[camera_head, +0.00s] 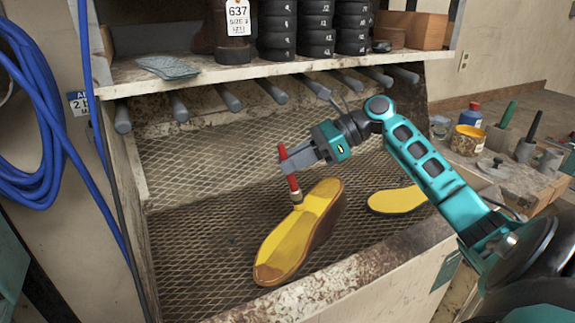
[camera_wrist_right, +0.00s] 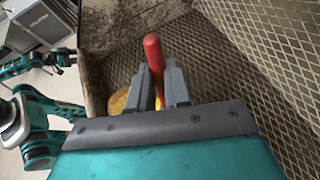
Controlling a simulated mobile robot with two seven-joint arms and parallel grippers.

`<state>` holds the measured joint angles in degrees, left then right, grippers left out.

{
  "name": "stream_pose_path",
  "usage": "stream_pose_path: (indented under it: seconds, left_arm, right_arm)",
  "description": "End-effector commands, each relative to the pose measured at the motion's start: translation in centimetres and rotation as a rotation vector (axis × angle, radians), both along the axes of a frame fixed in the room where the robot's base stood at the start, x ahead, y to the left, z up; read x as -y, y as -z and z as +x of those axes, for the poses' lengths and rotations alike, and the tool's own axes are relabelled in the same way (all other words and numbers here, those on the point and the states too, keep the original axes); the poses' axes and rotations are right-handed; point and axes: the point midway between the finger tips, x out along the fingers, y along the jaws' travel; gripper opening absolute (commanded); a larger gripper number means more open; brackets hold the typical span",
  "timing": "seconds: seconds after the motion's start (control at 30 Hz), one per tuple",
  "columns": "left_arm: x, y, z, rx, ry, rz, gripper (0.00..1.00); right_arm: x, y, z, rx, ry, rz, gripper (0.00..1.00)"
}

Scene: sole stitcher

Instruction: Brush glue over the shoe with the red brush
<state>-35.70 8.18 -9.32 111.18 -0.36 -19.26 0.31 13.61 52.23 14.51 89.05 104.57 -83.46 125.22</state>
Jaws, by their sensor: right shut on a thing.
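The shoe (camera_head: 300,235) lies sole up on the mesh floor of the bench. Most of its sole is bright yellow; the end nearest me shows brown. My right gripper (camera_head: 287,165) is shut on the red brush (camera_head: 293,184) above the far part of the shoe. The brush stands nearly upright, its lower end at the shoe's sole; whether it touches I cannot tell. In the right wrist view the red handle (camera_wrist_right: 153,52) sits between the fingers, and the shoe is mostly hidden. Teal arm parts show at the left there, but my left gripper's jaws are unclear.
A separate yellow sole (camera_head: 397,199) lies right of the shoe. A yellow pot (camera_head: 467,140) and tools stand on the right bench. Mesh is free left of the shoe.

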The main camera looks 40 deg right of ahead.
Motion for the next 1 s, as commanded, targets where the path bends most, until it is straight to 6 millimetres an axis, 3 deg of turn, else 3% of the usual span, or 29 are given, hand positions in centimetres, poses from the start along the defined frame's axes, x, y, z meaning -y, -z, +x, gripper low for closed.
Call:
stream_pose_path:
  seconds: [1.0]
  left_arm:
    - [0.0,0.1,-0.2,-0.004,0.0,-0.001,0.53]
  right_arm:
    - [5.5,-1.6,1.7,-0.001,0.003,0.0,0.0]
